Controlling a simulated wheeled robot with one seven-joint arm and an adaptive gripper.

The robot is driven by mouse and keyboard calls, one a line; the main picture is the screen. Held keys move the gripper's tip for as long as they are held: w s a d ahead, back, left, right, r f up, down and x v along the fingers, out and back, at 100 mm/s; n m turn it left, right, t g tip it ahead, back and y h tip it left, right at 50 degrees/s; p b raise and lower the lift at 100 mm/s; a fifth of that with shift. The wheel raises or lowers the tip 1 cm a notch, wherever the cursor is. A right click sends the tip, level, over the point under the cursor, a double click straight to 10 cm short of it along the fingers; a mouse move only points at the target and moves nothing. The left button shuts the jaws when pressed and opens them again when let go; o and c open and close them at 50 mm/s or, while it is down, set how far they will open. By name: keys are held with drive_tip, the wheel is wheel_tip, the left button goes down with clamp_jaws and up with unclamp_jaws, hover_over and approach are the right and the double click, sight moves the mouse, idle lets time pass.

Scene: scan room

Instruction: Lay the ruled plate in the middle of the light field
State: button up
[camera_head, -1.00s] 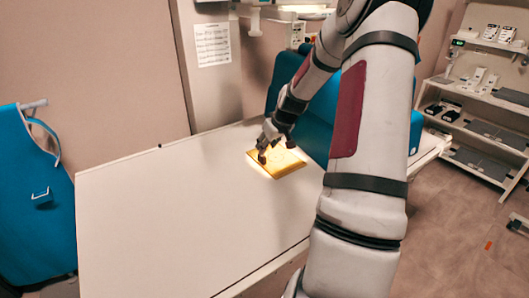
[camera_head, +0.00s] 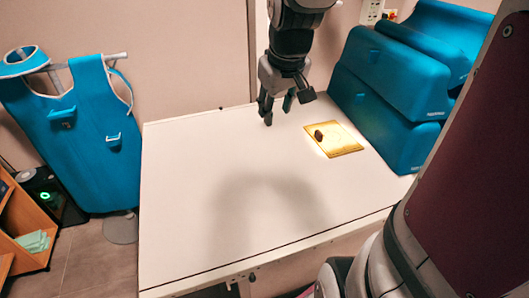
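The ruled plate (camera_head: 343,140) is a flat yellow square with a dark knob on it. It lies flat on the white table top, towards the back right. The light field (camera_head: 316,145) shows as a thin bright strip along the plate's left edge; the plate covers most of it, so I cannot tell how well it is centred. My gripper (camera_head: 279,107) points down above the table, to the left of the plate and apart from it. Its fingers are spread with nothing between them.
Blue padded blocks (camera_head: 392,90) stand close to the plate's right side. The white table (camera_head: 190,190) is bare at left and front. A blue apron (camera_head: 90,135) hangs left of the table, and a wooden shelf (camera_head: 28,225) stands at far left.

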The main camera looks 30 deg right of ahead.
drive_tip(key=s+a+r+y, duration=0.1)
drive_tip(key=s+a+r, duration=0.2)
drive_tip(key=s+a, duration=0.9)
drive_tip(key=s, duration=0.4)
drive_tip(key=shift+s+a+n+t+y, duration=0.25)
drive_tip(key=shift+a+n+t+y, duration=0.05)
drive_tip(key=shift+a+y, duration=0.1)
drive_tip(key=shift+d+r, duration=0.1)
